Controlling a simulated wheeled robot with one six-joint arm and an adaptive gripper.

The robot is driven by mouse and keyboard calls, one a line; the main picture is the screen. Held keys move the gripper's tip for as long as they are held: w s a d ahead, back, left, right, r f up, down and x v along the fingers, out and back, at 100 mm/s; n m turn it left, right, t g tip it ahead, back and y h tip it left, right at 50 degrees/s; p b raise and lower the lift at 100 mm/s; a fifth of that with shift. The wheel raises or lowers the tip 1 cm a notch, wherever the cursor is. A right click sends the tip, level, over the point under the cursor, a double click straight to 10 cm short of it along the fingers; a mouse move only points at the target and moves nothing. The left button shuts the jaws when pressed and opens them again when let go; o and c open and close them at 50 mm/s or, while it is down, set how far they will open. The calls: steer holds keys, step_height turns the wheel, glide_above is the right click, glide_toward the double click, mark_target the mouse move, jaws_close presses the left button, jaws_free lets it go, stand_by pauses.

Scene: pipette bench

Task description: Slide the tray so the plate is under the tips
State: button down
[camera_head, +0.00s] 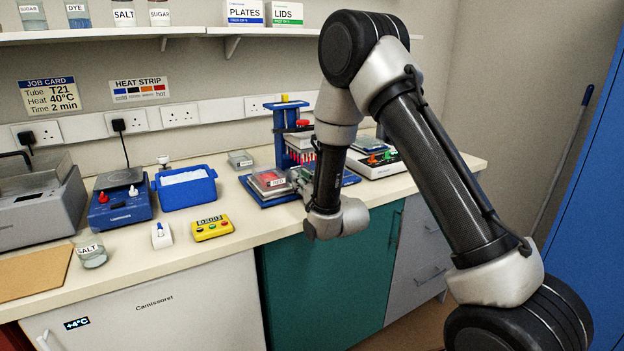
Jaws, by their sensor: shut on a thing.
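The tray (247,187) is a flat blue piece on the bench, carrying a plate (269,180) with a red patch and grey rim. The blue pipette stand (281,124) rises behind and to the right, with a row of red and pale tips (297,155) hanging from its head. The plate sits to the left and in front of the tips, not under them. My gripper (300,181) is at the right side of the plate and shut on the tray, though my forearm and wrist hide much of the grip.
A small clear box (240,159), blue tub (186,191), yellow timer (212,228) and blue hotplate (121,206) are to the left. The bench's front edge runs close before the tray. Bare bench lies between timer and tray.

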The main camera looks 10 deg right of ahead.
steer(key=shift+a, duration=0.2)
steer(key=c, duration=1.3)
jaws_free()
steer(key=shift+s+a, duration=0.1)
steer(key=v, duration=0.7)
steer(key=shift+s, duration=0.25)
steer(key=shift+w+r, duration=0.1)
steer(key=shift+r, duration=0.05)
